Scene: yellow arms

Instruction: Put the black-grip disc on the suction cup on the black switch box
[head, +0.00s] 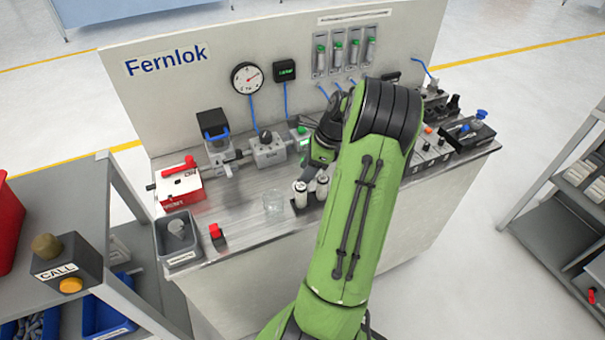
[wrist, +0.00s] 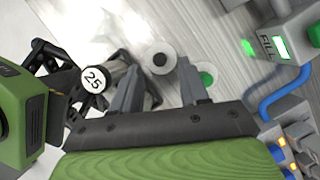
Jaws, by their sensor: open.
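In the wrist view a white round piece with a black centre (wrist: 160,58), apparently the black-grip disc, shows just beyond my fingertips. My gripper (wrist: 158,66) is open, with one finger either side of this piece in the picture; I see no contact. A similar white piece with a green centre (wrist: 207,76) is partly hidden behind the right finger. In the head view my gripper (head: 319,163) is low over the bench, partly hidden by my arm. A black box (head: 212,122) stands at the bench's back left; I cannot tell whether it is the switch box. No suction cup is clear.
Two pale cylinders (head: 300,192) stand below my gripper, beside a clear beaker (head: 273,203). A cylinder labelled 25 (wrist: 94,79) is close to the left finger. A FILL unit (wrist: 280,45) and blue tube lie right. A grey bin (head: 178,238) stands front left.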

